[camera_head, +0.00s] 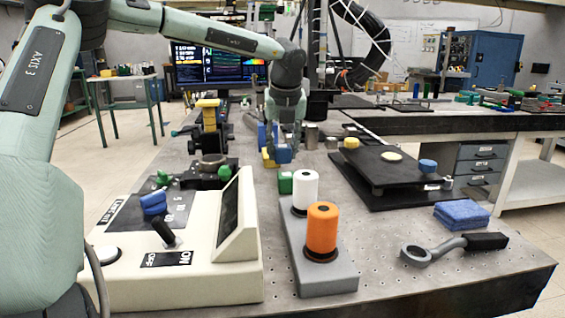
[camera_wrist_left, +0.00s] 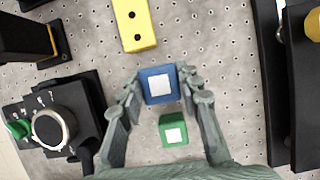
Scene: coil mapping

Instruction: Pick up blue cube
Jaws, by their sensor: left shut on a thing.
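The blue cube (camera_head: 284,154) is at the fingertips of my left gripper (camera_head: 286,143), beyond the orange and white spools in the head view. In the left wrist view the blue cube (camera_wrist_left: 149,84) has a white square on its top face. The fingers of my left gripper (camera_wrist_left: 161,88) are shut on it from both sides. I cannot tell whether the cube touches the table or is slightly above it. My right gripper is not in view.
A green cube (camera_head: 285,185) sits close by on the near side; it also shows between the fingers in the wrist view (camera_wrist_left: 173,122). A yellow block (camera_wrist_left: 137,30) lies just beyond. A black platform (camera_head: 385,192) stands to the right, and a cream control box (camera_head: 190,280) at front left.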

